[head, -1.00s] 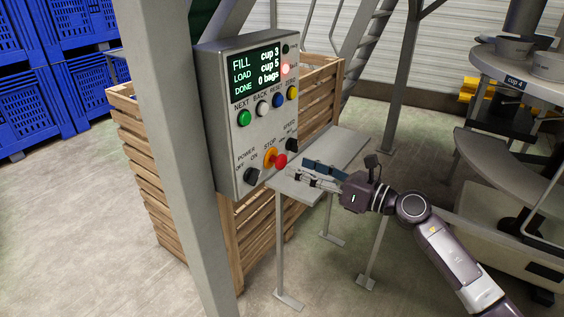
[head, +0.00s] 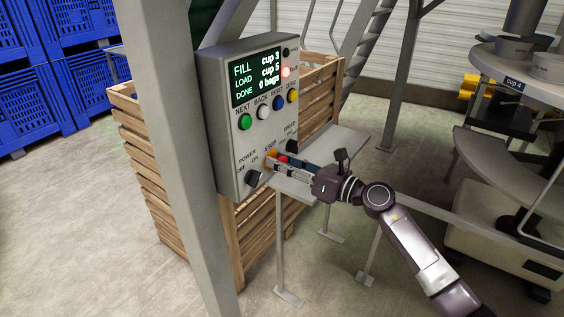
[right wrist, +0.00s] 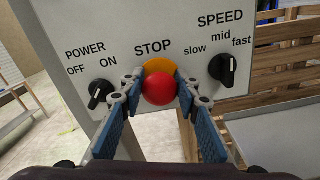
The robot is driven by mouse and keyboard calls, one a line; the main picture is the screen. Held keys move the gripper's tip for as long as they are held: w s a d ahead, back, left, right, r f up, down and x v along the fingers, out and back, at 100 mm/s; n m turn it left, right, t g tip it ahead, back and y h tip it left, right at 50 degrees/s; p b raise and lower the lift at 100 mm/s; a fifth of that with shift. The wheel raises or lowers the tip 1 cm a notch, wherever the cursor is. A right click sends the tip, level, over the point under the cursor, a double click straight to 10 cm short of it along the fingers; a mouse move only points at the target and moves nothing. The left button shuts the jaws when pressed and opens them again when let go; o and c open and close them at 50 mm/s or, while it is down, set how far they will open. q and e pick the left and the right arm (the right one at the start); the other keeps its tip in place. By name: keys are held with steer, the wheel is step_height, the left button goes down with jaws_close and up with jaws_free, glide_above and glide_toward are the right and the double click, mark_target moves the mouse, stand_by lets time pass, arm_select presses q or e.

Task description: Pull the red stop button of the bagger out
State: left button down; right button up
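The red stop button (right wrist: 160,88) is a round red knob on an orange-yellow base (right wrist: 157,65), low on the grey control box (head: 262,132) of the bagger. In the head view the red button (head: 283,159) is partly hidden by my right gripper (head: 279,163). In the right wrist view my right gripper (right wrist: 156,90) is open, with one blue-padded finger on each side of the red knob. The fingertips are close to the knob; I cannot tell whether they touch it. My left gripper is not in view.
The POWER knob (right wrist: 100,93) is left of the button and the SPEED knob (right wrist: 222,68) is to the right. A grey shelf (head: 340,150) lies beside the box. A wooden crate (head: 165,180) stands behind it, and a grey post (head: 172,150) stands in front.

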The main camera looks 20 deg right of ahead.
jaws_close()
steer(key=shift+s+d+f, duration=0.1)
steer(key=shift+s+d, duration=0.25)
steer(key=shift+s, duration=0.05)
steer(key=shift+o, duration=1.8)
jaws_free()
steer(key=o, duration=0.3)
steer(key=shift+s+d, duration=0.2)
steer(key=v, duration=1.2)
